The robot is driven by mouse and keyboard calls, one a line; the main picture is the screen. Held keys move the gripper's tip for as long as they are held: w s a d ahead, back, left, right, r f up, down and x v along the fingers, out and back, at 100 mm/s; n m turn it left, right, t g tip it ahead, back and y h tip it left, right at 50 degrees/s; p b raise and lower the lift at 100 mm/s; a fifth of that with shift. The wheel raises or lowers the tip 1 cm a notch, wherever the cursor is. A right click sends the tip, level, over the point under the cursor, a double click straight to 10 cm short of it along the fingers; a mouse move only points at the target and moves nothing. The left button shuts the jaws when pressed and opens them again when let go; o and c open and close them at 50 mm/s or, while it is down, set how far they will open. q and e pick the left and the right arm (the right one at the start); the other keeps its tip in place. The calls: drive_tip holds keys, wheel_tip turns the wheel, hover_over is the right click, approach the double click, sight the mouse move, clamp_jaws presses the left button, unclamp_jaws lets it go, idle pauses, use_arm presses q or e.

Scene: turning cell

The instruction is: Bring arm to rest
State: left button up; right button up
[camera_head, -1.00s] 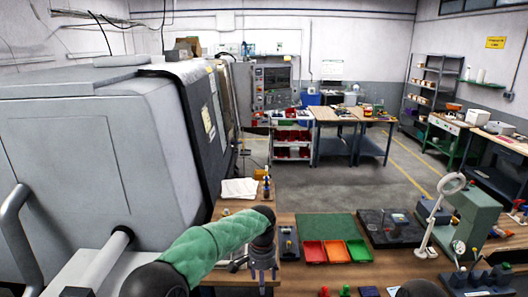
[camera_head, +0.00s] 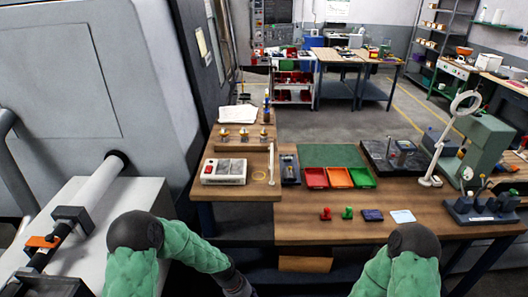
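My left arm (camera_head: 195,250), in a green sleeve with a dark elbow, comes in at the bottom left and bends down toward the bottom edge. Its grey wrist end is cut off by the picture's lower edge, so the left gripper does not show. My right arm (camera_head: 402,275), also green-sleeved, shows at the bottom right in front of the bench. Its lower part and its gripper are out of the picture. Both arms are in front of the wooden bench (camera_head: 340,230), apart from the things on it.
Red, orange and green trays (camera_head: 338,178) lie by a green mat (camera_head: 327,155). A white-grey device (camera_head: 223,172) stands on the left bench. Small red and green pieces (camera_head: 347,213) lie near the front edge. A grey machine (camera_head: 90,90) fills the left; a magnifier lamp (camera_head: 441,140) stands right.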

use_arm(q)
drive_tip(key=s+a+f+n+b, duration=0.2)
drive_tip(key=s+f+b, duration=0.3)
drive_tip(key=s+f, duration=0.3)
drive_tip(key=s+a+f+n+t+b, duration=0.1)
drive_tip(key=s+a+f+n+b, duration=0.1)
drive_tip(key=s+f+b, duration=0.4)
drive_tip(key=s+f, duration=0.3)
drive_tip(key=f, duration=0.1)
drive_tip(key=shift+s+a+f+n, duration=0.2)
drive_tip(key=shift+s+n, duration=0.05)
drive_tip(key=shift+n, duration=0.15)
